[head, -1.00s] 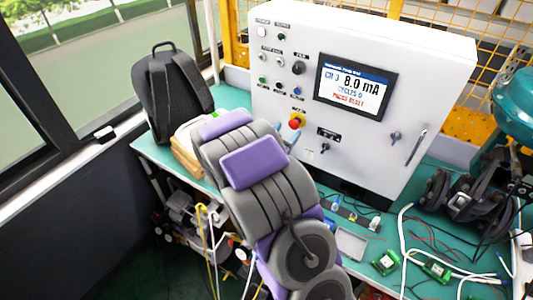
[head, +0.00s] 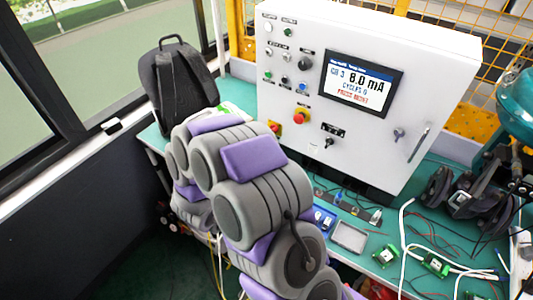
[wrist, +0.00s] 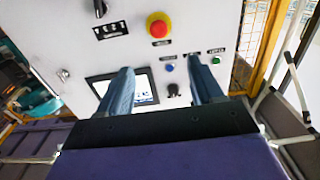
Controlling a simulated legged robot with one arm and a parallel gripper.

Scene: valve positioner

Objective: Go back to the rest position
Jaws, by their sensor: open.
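My gripper (wrist: 160,90) shows in the wrist view with its two blue-grey fingers apart and nothing between them. Beyond the fingers is the white control cabinet (wrist: 200,20), which looks upside down in this view. Its red emergency button (wrist: 158,26) on a yellow base and its screen (wrist: 146,88), partly behind a finger, are visible. In the head view the cabinet (head: 430,70) stands on the bench, and its screen (head: 358,84) reads 8.0 mA, CYCLES 0. My grey and purple arm is folded in front of the bench, and my gripper is hidden there.
The green bench (head: 400,215) holds a black backpack (head: 178,85) at left, a grey tray (head: 350,237), green circuit boards (head: 433,264) and white cables. A dark valve assembly (head: 465,190) stands at right. A dark wall and window are at left, with open floor below.

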